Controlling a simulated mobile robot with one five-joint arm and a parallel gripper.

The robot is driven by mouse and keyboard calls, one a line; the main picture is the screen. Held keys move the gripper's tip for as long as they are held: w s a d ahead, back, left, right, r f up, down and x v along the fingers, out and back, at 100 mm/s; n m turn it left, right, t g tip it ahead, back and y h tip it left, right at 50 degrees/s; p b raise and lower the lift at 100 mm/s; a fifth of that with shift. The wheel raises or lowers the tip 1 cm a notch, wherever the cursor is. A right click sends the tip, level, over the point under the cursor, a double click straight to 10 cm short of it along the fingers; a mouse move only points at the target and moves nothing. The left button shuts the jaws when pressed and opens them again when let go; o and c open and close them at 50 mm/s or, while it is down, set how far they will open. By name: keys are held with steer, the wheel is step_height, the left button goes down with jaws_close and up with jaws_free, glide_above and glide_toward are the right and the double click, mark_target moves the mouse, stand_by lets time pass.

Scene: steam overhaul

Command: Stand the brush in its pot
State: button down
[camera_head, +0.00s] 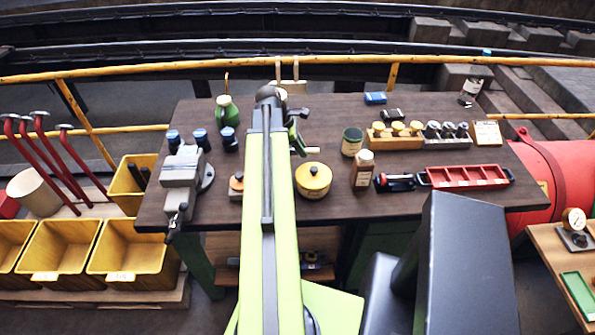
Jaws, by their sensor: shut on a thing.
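My gripper (298,132) is partly in view beyond the end of my green arm, above the middle of the table. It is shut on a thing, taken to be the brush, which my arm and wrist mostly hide. I cannot make out the brush's handle or bristles or how it is tilted. A dark green, open-topped tin with a pale label (352,142), which looks like the pot, stands upright on the table to the right of my gripper, apart from it.
A yellow lidded tin (313,180) and a brown bottle (362,170) stand near the green tin. A wooden rack of knobs (396,142) and a red tray (468,177) are to the right. A grey vise (183,172) and a green can (227,112) are left on the table (262,104).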

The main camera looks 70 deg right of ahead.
steer(key=shift+f+b, duration=2.7)
steer(key=shift+f, duration=0.8)
steer(key=c, duration=1.3)
jaws_free()
steer(key=shift+r, duration=0.2)
steer(key=shift+r+p, duration=0.35)
steer(key=shift+p, duration=0.2)
steer(key=p+v, duration=1)
steer(key=v, duration=0.1)
steer(key=shift+w+a, duration=0.2)
steer(key=shift+w, duration=0.05)
steer(key=shift+r, duration=0.15)
